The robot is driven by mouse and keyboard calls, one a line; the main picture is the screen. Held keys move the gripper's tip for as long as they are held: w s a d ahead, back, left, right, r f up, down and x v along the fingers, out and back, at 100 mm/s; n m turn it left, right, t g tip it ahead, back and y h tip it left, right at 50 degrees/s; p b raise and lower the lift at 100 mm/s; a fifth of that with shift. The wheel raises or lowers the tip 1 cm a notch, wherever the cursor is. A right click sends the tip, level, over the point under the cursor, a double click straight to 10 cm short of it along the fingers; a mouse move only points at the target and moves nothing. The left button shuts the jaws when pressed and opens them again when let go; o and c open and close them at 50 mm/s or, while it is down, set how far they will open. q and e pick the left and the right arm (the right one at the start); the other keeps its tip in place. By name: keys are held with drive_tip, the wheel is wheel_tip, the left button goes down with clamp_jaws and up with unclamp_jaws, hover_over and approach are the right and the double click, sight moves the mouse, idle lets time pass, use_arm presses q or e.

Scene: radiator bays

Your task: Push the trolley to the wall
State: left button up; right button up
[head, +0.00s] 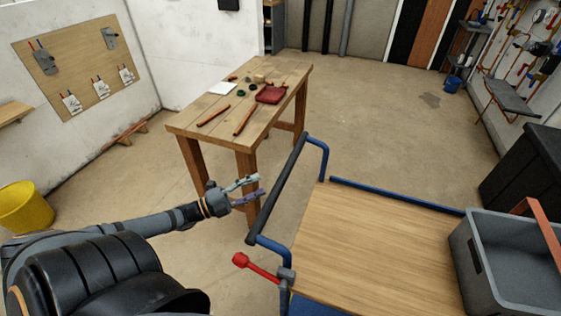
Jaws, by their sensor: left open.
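The trolley (370,245) has a wooden deck, a blue tube frame and a black padded push handle (278,187). It stands at the lower right in the head view, and its right part is cut off by the frame edge. A lever with a red knob (241,260) sits at its near left corner. My left gripper (258,187) is open and empty, just left of the push handle, with its fingers pointing toward it. A small gap seems to lie between them. The white wall (180,50) stands at the back left. My right gripper is not in view.
A grey crate (468,262) stands on the trolley's right side. A wooden workbench (185,125) with tools and a red tray (271,94) stands beyond the handle. A yellow bucket (24,208) is at the far left, a black bin (525,175) at the right. Floor behind the trolley is clear.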

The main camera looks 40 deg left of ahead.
sight(286, 175)
use_arm(q)
drive_tip(key=b+x, duration=0.2)
drive_tip(key=x, duration=0.2)
drive_tip(key=b+x, duration=0.2)
drive_tip(key=x, duration=0.3)
drive_tip(key=shift+d+b, duration=0.3)
drive_tip(key=shift+d, duration=0.05)
drive_tip(key=shift+w+d+r, duration=0.25)
drive_tip(key=shift+w+d, duration=0.1)
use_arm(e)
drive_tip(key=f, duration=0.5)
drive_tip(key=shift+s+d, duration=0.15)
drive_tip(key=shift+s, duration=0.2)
use_arm(q)
drive_tip(key=shift+c, duration=0.2)
clamp_jaws()
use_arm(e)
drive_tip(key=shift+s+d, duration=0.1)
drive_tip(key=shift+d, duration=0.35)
